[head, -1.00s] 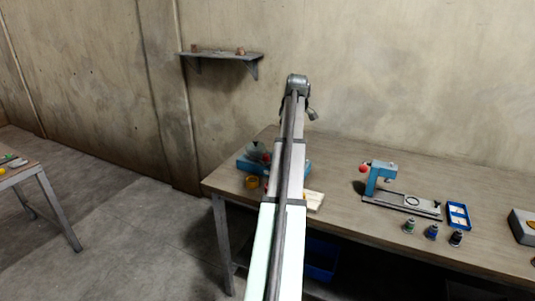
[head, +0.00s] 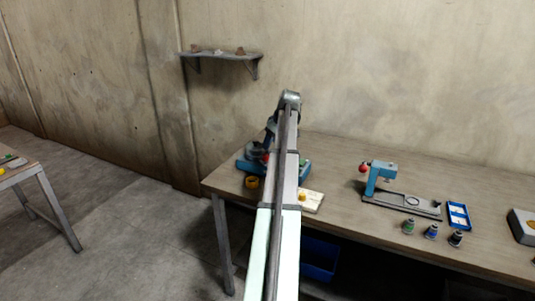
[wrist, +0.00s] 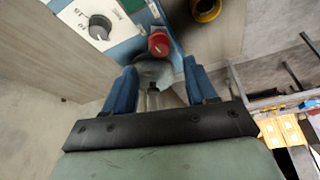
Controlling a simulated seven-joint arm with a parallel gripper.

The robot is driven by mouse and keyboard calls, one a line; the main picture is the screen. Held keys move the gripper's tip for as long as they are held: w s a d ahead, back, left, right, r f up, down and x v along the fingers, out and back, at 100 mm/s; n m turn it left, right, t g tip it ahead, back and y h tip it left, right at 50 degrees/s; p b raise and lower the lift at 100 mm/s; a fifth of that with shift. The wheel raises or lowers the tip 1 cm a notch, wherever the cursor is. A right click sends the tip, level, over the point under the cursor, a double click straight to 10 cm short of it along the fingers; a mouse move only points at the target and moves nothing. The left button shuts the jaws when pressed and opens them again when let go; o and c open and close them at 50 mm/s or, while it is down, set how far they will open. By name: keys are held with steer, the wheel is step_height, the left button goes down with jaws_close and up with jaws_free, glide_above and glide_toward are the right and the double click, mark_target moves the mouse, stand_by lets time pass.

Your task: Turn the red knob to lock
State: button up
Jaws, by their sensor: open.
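The red knob (wrist: 158,43) sits on the blue machine (wrist: 128,47) in the wrist view, just beyond my fingertips. In the head view the machine (head: 246,167) stands at the table's left end, partly hidden by my arm. A grey-green rounded part (wrist: 152,72) of it lies below the knob, between my fingers. My gripper (wrist: 160,75) is open, with its two blue fingers apart and nothing held. It points down toward the machine, and the knob is not between the fingers. In the head view my gripper (head: 270,128) shows only partly, above the machine.
A yellow ring (head: 252,182) lies in front of the machine. A pale board (head: 312,203) lies right of it. A second blue device (head: 380,175) with a red ball stands farther right. The wall is behind.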

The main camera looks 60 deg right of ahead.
mark_target(267, 155)
steer(key=x, duration=0.7)
steer(key=shift+r, duration=0.1)
steer(key=shift+c, duration=0.3)
steer(key=c, duration=1)
